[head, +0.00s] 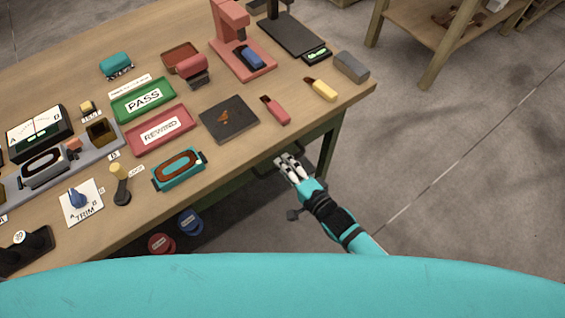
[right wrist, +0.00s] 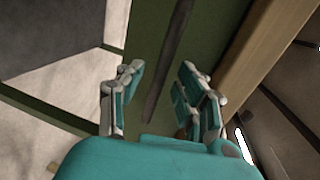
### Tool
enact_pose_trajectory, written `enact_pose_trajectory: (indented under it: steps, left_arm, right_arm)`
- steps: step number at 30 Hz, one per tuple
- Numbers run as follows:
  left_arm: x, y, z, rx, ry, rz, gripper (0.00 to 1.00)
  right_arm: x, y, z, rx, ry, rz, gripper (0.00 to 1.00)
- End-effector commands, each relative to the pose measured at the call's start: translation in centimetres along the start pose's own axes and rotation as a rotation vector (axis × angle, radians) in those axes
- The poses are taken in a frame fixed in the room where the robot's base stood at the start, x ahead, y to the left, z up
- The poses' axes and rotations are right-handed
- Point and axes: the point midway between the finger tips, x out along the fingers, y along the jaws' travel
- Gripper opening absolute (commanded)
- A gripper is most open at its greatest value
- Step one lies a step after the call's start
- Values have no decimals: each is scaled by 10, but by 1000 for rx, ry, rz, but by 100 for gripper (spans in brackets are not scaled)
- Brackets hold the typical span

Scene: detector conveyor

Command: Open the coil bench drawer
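The coil bench (head: 330,95) has a wooden top, and a dark green front lies under its edge. In the right wrist view the green drawer front (right wrist: 225,35) fills the middle, with a long dark bar handle (right wrist: 168,70) across it. My right gripper (head: 284,160) is just off the bench's front edge, below the tabletop. It also shows in the right wrist view (right wrist: 165,85), fingers spread and empty, with the bar appearing between them. I cannot tell whether they touch it. Most of the drawer is hidden under the tabletop in the head view. My left gripper is not in view.
The bench top holds a green PASS tray (head: 143,100), a red rework tray (head: 160,131), a teal coil part (head: 179,169) and a dark mat (head: 229,119). Red (head: 161,244) and blue (head: 190,221) spools are below the bench.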

Motion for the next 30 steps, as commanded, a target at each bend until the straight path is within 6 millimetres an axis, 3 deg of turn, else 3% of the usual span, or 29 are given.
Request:
enact_pose_trajectory:
  steps: [6, 14, 23, 30]
  left_arm:
    - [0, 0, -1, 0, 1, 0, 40]
    - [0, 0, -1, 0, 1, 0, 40]
    - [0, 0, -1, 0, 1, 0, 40]
    - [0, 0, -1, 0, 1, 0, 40]
  right_arm:
    - [17, 0, 0, -1, -1, 0, 36]
    - [18, 0, 0, 0, -1, 0, 36]
    - [18, 0, 0, 0, 0, 0, 0]
    - [17, 0, 0, 0, 0, 1, 0]
